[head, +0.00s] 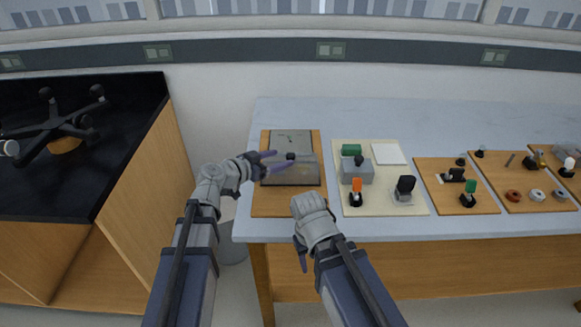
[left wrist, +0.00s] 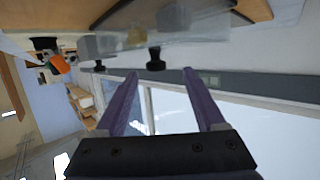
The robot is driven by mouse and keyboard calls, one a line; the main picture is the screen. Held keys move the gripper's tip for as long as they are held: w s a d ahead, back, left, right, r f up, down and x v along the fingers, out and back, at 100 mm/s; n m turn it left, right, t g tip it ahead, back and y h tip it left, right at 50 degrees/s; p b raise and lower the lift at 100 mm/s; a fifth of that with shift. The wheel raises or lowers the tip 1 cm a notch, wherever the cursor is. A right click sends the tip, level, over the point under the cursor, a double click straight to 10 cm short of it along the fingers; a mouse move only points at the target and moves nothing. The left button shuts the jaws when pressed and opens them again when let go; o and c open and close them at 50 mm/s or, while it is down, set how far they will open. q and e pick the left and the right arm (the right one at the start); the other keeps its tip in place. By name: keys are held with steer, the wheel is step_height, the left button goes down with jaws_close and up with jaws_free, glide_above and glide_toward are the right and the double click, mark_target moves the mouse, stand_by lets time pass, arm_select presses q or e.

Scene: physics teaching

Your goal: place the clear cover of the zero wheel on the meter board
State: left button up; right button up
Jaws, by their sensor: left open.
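The meter board is a wooden board (head: 287,204) at the left end of the table, with a grey, glassy-looking panel (head: 305,175) on it. A small black knob (head: 290,156) stands at the panel's middle. I cannot make out the clear cover as a separate piece. My left gripper (head: 272,160) is open over the panel's left part, its purple fingers near the knob. In the left wrist view the open fingers (left wrist: 160,85) point towards a black knob (left wrist: 155,60) under a see-through surface, with nothing between them. My right gripper (head: 301,256) hangs before the table's front edge, its fingers mostly hidden.
To the right is a cream board (head: 385,205) with a green block, a grey box and orange and black parts. Further right are wooden boards (head: 460,204) with small switches and rings. A black-topped cabinet (head: 120,110) stands left. The table's back strip is clear.

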mark_target(288, 156)
arm_select(q)
steer(key=b+x, duration=0.1)
steer(key=x, duration=0.4)
steer(key=shift+s+d, duration=0.1)
steer(key=shift+d, duration=0.15)
jaws_close()
stand_by(0.4)
